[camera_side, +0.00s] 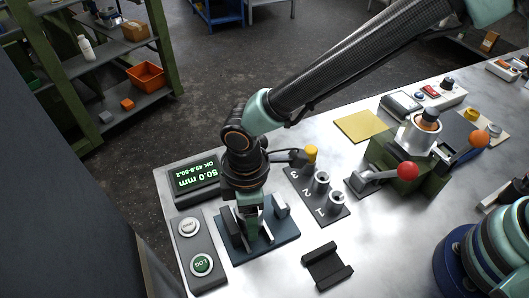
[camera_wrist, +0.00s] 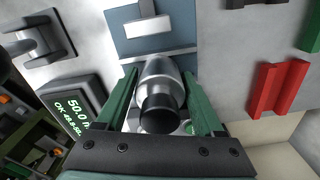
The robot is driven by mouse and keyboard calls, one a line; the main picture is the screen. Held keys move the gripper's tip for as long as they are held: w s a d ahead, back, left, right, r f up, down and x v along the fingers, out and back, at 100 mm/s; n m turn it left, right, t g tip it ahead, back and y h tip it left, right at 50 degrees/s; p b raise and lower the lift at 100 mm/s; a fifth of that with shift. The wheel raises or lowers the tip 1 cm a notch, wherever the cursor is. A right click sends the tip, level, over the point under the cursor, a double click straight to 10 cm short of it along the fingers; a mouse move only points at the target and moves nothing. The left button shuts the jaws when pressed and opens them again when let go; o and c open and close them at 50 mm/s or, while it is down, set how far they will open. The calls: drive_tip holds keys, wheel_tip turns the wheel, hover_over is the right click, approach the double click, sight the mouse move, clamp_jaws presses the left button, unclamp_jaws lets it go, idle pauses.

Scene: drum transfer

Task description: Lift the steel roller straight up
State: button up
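The steel roller (camera_wrist: 159,82) is a bright metal cylinder with a dark end, standing between my two green fingers in the wrist view. My gripper (camera_side: 252,228) points down over a blue-grey base plate (camera_side: 283,240) in the side view, where the fingers and fixture mostly hide the roller. In the wrist view my gripper (camera_wrist: 160,78) has a finger on either side of the roller, and both appear to touch it. The roller appears low, at the plate. Its lower end is hidden, so I cannot tell whether it touches the plate.
A display (camera_side: 195,177) reading 50.0 mm and a button box (camera_side: 194,250) stand left of the plate. A numbered rack (camera_side: 318,197) with metal pieces is on the right. A black block (camera_side: 327,266) lies in front; a red-knobbed fixture (camera_side: 410,170) stands farther right.

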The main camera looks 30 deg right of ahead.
clamp_jaws()
drive_tip(key=shift+r, duration=0.2)
